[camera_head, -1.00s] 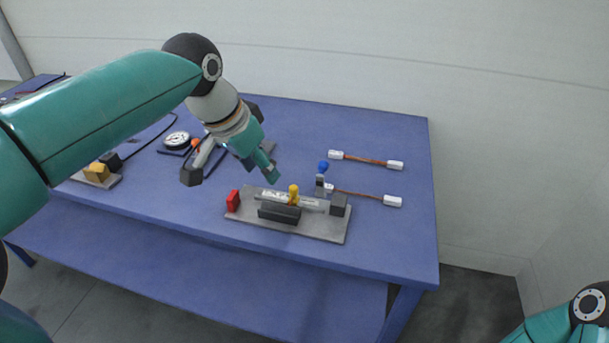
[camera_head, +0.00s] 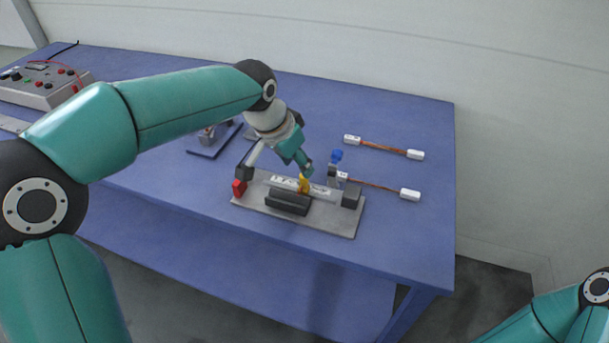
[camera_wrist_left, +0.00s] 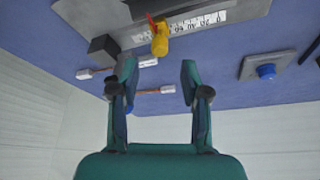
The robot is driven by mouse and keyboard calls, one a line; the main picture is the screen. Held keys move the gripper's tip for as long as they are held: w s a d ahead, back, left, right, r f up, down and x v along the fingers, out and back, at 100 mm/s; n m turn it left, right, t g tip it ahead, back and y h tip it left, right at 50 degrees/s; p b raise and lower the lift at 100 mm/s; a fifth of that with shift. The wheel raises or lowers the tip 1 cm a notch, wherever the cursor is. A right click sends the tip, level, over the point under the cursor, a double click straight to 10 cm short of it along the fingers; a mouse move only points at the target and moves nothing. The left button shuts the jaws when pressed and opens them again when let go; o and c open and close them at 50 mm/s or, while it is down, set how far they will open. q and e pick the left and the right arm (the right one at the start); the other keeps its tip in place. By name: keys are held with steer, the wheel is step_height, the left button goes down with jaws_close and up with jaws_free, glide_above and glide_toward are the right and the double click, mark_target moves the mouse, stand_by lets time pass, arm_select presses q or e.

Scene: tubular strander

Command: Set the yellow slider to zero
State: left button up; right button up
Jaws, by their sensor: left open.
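The yellow slider (camera_head: 304,184) stands upright on a white printed scale (camera_head: 321,191) mounted on a grey base plate (camera_head: 333,218). In the left wrist view, the yellow slider (camera_wrist_left: 160,39) has a red pointer, and the scale (camera_wrist_left: 195,23) appears upside down. My left gripper (camera_head: 276,170) is open above the base. One fingertip is close by the slider in the head view; contact is not clear. In the left wrist view, the gripper (camera_wrist_left: 159,68) is spread with the slider ahead, between the finger lines and slightly beyond the tips. My right gripper is out of view.
Two cables with white ends (camera_head: 415,154) lie right. A control box (camera_head: 42,86) is far left.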

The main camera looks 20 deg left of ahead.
mark_target(304, 183)
arm_select(q)
steer(key=x, duration=0.6)
steer(key=shift+f, duration=0.25)
jaws_close()
